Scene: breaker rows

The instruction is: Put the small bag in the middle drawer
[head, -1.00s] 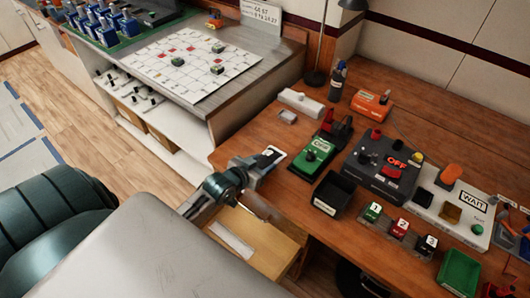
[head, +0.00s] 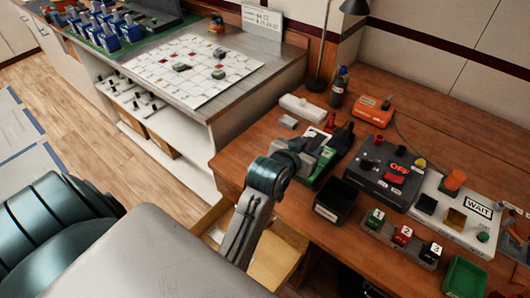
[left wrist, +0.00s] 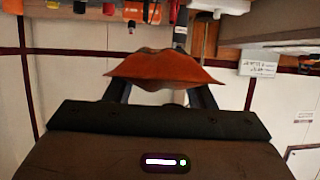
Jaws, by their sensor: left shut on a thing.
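My left gripper (head: 322,145) is over the desk, beside the green device, with its arm reaching across the open drawer. In the left wrist view the gripper (left wrist: 160,95) is shut on the small bag (left wrist: 165,69), an orange-brown pouch with pointed ends, held between its two fingers. In the head view the bag is hidden behind the gripper. An open wooden drawer (head: 272,258) sticks out below the desk's front edge, partly covered by my arm. I cannot tell from its position which drawer it is. My right gripper is not in view.
On the wooden desk stand a black bin (head: 336,199), a dark OFF box (head: 382,182), a WAIT panel (head: 445,208), numbered blocks (head: 403,235), a green tray (head: 466,276) and a dark bottle (head: 339,87). A bench with a white grid sheet (head: 190,68) adjoins at left.

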